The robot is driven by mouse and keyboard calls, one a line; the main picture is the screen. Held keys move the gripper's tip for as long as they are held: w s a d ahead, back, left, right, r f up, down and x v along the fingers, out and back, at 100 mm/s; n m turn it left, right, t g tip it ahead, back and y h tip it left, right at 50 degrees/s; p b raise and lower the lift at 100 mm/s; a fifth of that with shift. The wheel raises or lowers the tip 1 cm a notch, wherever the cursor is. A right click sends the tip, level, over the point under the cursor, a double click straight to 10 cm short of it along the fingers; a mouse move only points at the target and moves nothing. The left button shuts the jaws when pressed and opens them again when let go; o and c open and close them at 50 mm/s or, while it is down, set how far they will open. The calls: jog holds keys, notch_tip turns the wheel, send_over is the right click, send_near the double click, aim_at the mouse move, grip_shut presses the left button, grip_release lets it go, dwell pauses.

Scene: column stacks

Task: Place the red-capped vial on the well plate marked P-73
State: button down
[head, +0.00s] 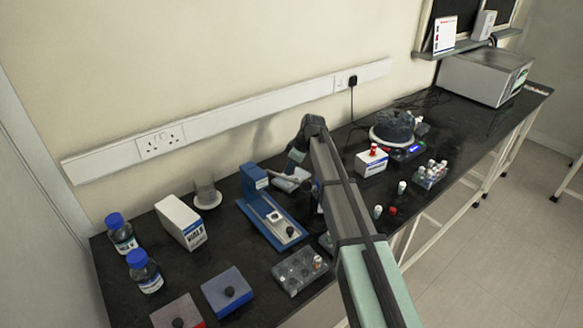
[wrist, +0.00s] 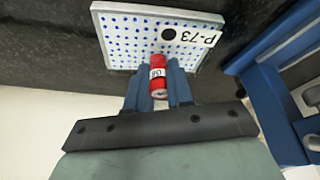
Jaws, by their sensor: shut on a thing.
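My gripper (wrist: 158,80) is shut on the red-capped vial (wrist: 157,78), which has a white label band. The well plate marked P-73 (wrist: 122,58) lies just beyond the fingertips in the wrist view, white-framed with rows of blue dots and a black spot beside its marking. The vial's far end overlaps the plate's near edge in that view; I cannot tell whether they touch. In the head view my arm blocks much of this area, and the held vial cannot be made out.
A blue stand (head: 262,212) is left of my arm; a blue frame (wrist: 265,100) shows right of the plate in the wrist view.

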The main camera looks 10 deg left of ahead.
jog(key=shift+f, duration=0.1)
jog(key=c, duration=1)
grip_release()
jog(key=v, duration=1.2)
jog(key=shift+s, duration=0.1)
